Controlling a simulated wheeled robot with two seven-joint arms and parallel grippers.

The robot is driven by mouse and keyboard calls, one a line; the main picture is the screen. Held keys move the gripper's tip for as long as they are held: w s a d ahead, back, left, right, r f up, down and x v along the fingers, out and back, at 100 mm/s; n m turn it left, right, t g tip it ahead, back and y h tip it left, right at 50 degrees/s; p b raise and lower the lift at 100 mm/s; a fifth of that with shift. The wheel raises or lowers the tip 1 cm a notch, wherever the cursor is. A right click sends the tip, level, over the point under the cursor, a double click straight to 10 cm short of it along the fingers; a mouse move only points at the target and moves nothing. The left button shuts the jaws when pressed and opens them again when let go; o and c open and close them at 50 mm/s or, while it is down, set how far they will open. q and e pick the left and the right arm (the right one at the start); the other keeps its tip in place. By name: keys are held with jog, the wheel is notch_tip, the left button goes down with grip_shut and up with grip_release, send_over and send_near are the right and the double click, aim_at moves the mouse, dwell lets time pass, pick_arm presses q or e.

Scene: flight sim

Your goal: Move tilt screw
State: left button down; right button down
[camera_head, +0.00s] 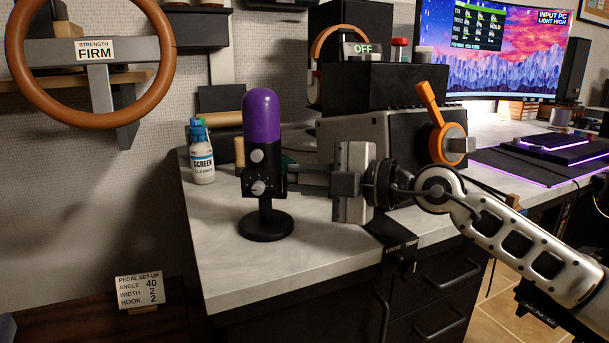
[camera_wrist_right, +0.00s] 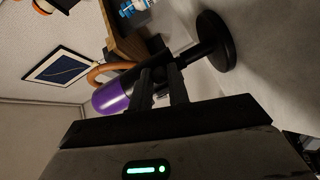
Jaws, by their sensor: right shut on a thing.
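A black microphone with a purple top (camera_head: 262,118) stands upright on a round black base on the grey desk. Silver knobs show on its front. My right gripper (camera_head: 284,178) reaches in from the right, with its fingertips at the microphone's right side at the height of the lower front knob. It is shut on a small part there, which looks like the tilt screw; the fingers mostly hide it. In the right wrist view the fingers (camera_wrist_right: 162,88) meet the body of the microphone (camera_wrist_right: 112,95), which lies sideways in that picture. My left gripper is not in view.
A white screen-cleaner bottle (camera_head: 202,155) stands behind the microphone to the left. The desk's front-left surface (camera_head: 225,270) is clear.

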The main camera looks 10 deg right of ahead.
dwell(0.3)
jog(key=c, duration=1.3)
grip_release()
jog(key=shift+c, duration=0.2)
jog(key=shift+f, duration=0.1)
jog(key=shift+d, duration=0.1)
